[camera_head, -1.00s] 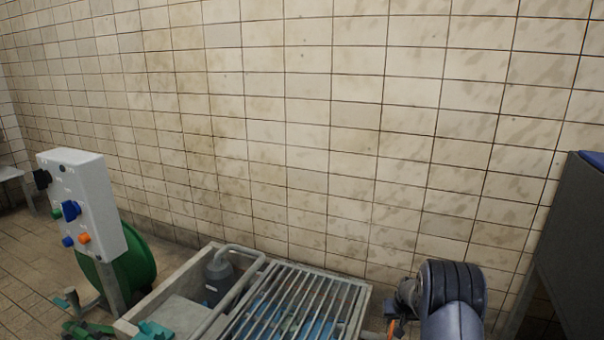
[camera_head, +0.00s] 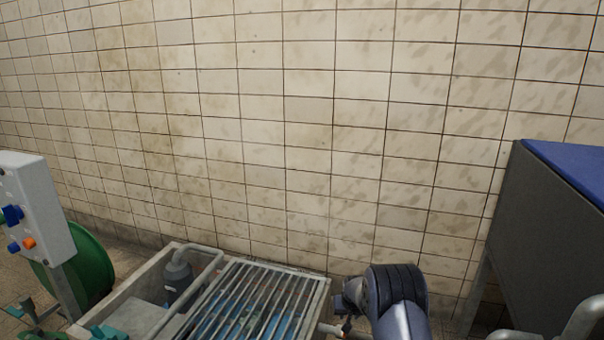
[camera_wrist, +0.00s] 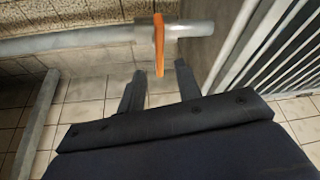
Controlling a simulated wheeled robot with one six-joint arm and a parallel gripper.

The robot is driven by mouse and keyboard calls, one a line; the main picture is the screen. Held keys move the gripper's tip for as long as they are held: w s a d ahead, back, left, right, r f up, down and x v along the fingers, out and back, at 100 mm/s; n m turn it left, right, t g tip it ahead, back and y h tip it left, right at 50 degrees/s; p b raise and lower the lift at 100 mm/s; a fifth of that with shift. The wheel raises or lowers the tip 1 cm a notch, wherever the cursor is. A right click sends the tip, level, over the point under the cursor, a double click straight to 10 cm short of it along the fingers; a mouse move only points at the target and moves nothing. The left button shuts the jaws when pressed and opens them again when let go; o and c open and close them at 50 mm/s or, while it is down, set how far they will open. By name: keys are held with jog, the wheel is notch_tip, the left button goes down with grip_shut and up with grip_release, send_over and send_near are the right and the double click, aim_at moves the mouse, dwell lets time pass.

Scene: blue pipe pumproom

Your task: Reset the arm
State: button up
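My gripper (camera_wrist: 161,80) shows in the wrist view with its two dark fingers spread apart, so it is open. An orange lever handle (camera_wrist: 159,45) on a grey horizontal pipe (camera_wrist: 90,42) lies just beyond the fingers and appears in line with the gap between them. I see nothing held, and I cannot tell whether the fingers touch the lever. In the head view my arm (camera_head: 398,300) shows at the bottom, right of centre; its gripper end is hidden there.
A concrete basin (camera_head: 150,268) with a metal grating (camera_head: 262,300) and a dark pump (camera_head: 178,280) stands left of my arm. A white control box (camera_head: 36,205) and green reel (camera_head: 92,268) are farther left. A dark cabinet (camera_head: 540,240) with a blue top stands right. A tiled wall is behind.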

jog(key=shift+b+x, duration=0.6)
jog(key=shift+x, duration=1.6)
jog(key=shift+s+d+f, duration=0.1)
jog(key=shift+d, duration=0.05)
